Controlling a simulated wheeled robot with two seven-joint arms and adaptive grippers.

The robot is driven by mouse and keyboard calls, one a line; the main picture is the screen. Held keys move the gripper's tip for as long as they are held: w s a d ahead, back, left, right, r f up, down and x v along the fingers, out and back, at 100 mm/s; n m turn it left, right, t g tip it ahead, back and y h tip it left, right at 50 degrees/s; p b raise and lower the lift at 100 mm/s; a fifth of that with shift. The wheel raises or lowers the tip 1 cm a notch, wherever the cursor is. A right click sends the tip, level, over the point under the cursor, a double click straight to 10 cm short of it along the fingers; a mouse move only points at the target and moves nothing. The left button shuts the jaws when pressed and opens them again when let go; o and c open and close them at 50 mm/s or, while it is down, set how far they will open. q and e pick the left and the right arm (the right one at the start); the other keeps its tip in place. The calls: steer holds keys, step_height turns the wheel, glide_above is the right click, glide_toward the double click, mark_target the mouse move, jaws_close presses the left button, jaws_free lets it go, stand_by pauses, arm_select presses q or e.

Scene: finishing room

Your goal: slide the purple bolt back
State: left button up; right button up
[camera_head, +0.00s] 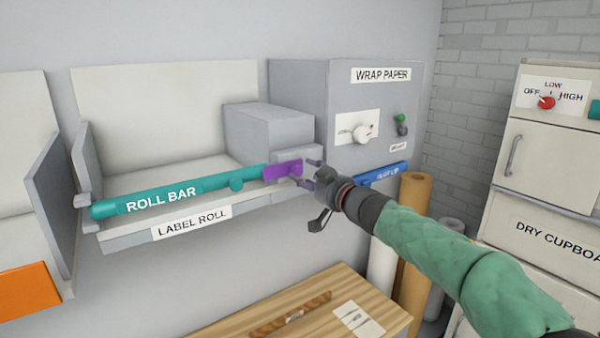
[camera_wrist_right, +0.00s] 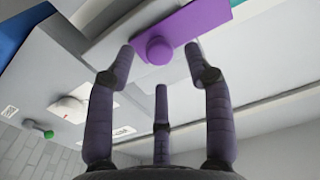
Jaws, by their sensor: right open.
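The purple bolt (camera_head: 283,170) sits at the right end of the teal roll bar (camera_head: 165,197), in front of a grey block on the label roll shelf. In the right wrist view the bolt (camera_wrist_right: 190,30) is a flat purple plate with a round knob (camera_wrist_right: 159,50). My right gripper (camera_head: 310,173) is open at the bolt's right end. In the wrist view its fingers (camera_wrist_right: 160,60) stand around the knob, with a gap on both sides. Whether any finger touches the bolt I cannot tell. My left gripper is not in view.
The wrap paper box (camera_head: 345,95) with a white dial stands behind my right gripper. A blue bar (camera_head: 385,173) runs below the box. Paper rolls (camera_head: 412,215) stand beneath my right arm. A wooden table (camera_head: 300,305) is below. A dry cupboard (camera_head: 545,165) is at the right.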

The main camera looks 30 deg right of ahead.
mark_target(300, 170)
steer(key=shift+w+a, duration=0.2)
steer(key=shift+w, duration=1.45)
steer(key=shift+d+r, duration=0.1)
jaws_close()
